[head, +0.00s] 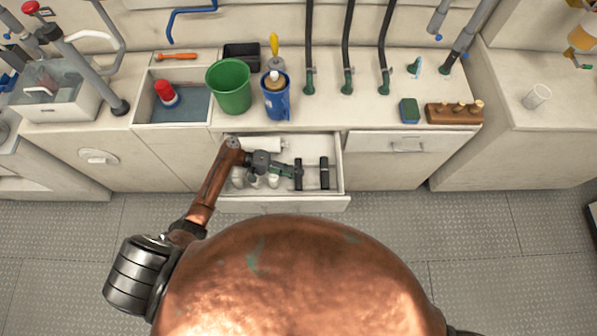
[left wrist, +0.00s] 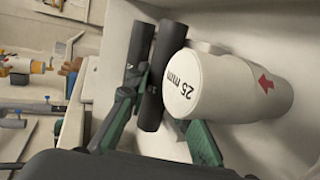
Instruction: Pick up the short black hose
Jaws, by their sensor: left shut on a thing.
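Two short black hoses lie side by side in the open drawer, the nearer one (head: 298,174) at my left gripper and the other (head: 325,172) just to its right. They look about equal in length. My left gripper (head: 287,171) reaches into the drawer from the left and is shut on the nearer black hose. In the left wrist view this hose (left wrist: 157,80) is beside a green finger, with the other hose (left wrist: 139,48) behind it. A white cylinder marked 25 mm (left wrist: 235,88) partly hides the other green finger. My right gripper is out of view.
The drawer (head: 285,204) also holds several white pieces (head: 262,144). On the counter above stand a green bucket (head: 229,87), a blue container (head: 277,102), a blue-green sponge (head: 409,110) and a wooden block with pegs (head: 454,112). A closed drawer (head: 390,143) is at right.

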